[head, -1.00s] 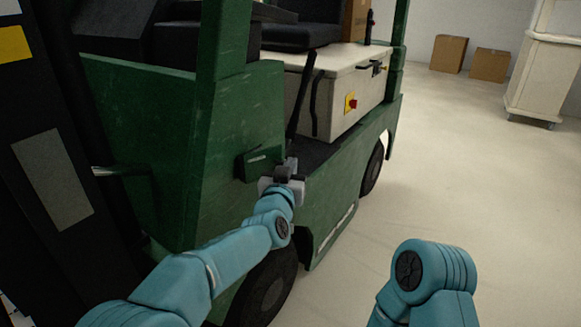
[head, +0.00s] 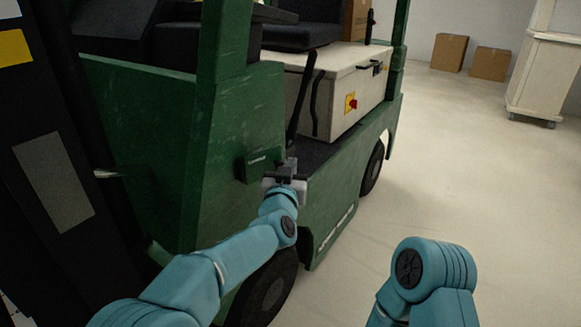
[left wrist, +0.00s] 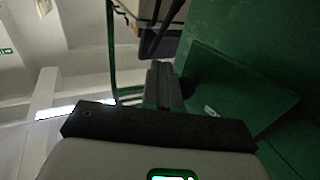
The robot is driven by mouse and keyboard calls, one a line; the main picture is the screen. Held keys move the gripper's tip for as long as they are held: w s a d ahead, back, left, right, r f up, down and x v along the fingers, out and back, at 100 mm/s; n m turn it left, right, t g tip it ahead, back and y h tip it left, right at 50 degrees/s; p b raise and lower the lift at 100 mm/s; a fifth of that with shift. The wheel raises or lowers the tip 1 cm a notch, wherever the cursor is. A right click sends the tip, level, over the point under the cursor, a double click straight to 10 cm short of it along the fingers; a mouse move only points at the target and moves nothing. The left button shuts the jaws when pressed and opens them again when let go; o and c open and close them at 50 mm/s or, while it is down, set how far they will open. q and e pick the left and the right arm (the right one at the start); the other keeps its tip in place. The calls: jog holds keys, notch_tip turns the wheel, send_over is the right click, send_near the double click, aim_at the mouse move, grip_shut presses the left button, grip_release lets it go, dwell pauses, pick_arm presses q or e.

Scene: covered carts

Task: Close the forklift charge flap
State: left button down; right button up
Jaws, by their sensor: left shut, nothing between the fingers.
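The charge flap (head: 262,163) is a small green panel with a pale label on the green side of the forklift (head: 235,120). It looks partly swung out from the body, though its exact angle is hard to tell. In the left wrist view the flap (left wrist: 240,90) is a flat green plate to the right of the fingers. My left gripper (head: 288,166) is shut and empty, beside the flap's right edge; I cannot tell whether they touch. Its closed fingers also show in the left wrist view (left wrist: 160,85). My right gripper is out of view.
The forklift's front wheel (head: 265,290) is below my left arm. A beige battery box (head: 345,90) with a red button sits above the step. Cardboard boxes (head: 470,60) and a pale covered cart (head: 543,80) stand at the back right. The floor on the right is clear.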

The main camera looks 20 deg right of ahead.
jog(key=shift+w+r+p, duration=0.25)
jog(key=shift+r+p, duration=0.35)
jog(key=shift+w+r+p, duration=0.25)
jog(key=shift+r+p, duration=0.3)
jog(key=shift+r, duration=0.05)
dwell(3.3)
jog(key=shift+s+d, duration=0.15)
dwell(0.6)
